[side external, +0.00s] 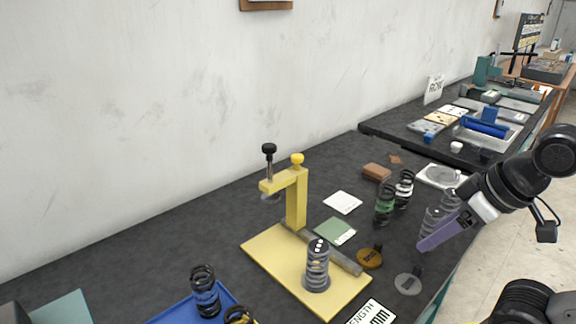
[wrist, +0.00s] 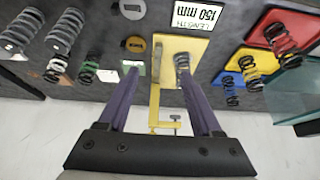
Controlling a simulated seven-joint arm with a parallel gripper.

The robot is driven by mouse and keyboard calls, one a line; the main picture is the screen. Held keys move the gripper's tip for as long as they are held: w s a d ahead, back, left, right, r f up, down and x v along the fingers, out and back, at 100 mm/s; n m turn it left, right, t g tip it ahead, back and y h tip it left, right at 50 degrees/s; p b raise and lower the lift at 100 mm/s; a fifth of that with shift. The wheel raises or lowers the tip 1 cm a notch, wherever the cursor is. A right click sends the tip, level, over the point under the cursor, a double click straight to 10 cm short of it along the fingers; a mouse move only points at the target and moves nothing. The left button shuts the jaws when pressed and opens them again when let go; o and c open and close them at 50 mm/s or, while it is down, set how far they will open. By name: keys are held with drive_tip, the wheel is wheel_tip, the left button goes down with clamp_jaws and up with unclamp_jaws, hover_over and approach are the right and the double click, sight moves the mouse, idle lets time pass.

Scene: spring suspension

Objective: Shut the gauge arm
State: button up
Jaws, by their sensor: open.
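The yellow gauge (side external: 297,200) stands on a yellow base plate (side external: 265,248). Its gauge arm (side external: 279,181) sits atop the post, points left and carries a black-knobbed screw (side external: 269,155). A grey spring (side external: 317,265) stands upright on the front of the plate, not under the arm. In the wrist view, the gauge arm (wrist: 154,105) lies between my fingers in the picture, and the spring (wrist: 182,63) shows near the right fingertip. My gripper (side external: 422,244) is open and empty, right of the gauge and apart from it. It also shows in the wrist view (wrist: 158,70).
Green, white and grey springs (side external: 384,205) stand right of the gauge, near my gripper. Brass and grey tagged discs (side external: 370,258) lie between. A length card (side external: 373,313) lies in front. A blue tray (side external: 224,295) with springs is at front left. The back-left table is clear.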

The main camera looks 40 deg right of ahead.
drive_tip(key=w+r+n+t+y, duration=0.1)
drive_tip(key=w+r+n+t, duration=0.1)
drive_tip(key=w+r+t, duration=0.55)
drive_tip(key=w+r+n+t, duration=0.1)
drive_tip(key=w+r+t, duration=0.3)
drive_tip(key=w, duration=0.7)
drive_tip(key=y, duration=0.4)
approach(297, 159)
drive_tip(key=x, duration=0.7)
drive_tip(key=d+x, duration=0.1)
drive_tip(key=x, duration=0.2)
drive_tip(key=shift+w+f, duration=0.4)
drive_tip(key=shift+w, duration=0.1)
drive_tip(key=shift+c, duration=0.2)
clamp_jaws()
